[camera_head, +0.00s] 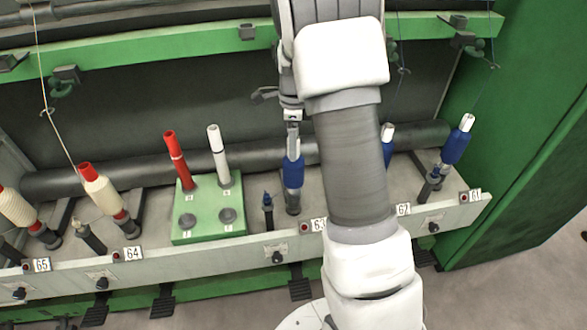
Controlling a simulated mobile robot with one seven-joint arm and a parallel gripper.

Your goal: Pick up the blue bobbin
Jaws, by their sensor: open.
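A blue bobbin (293,172) stands upright on a dark holder on the machine's rail, left of my forearm. My gripper (292,148) points down right at its top, with the jaws open around or just in front of it; I cannot tell whether they touch it. Another blue bobbin with a white tube top (387,138) is partly hidden behind my arm. A third blue bobbin (458,142) leans to the right on its holder near the right end, its white tip upward.
Cream bobbins on red tubes (105,194) stand further left. An empty spindle (267,210) is close beside the gripper's bobbin. A green panel (530,130) closes the right.

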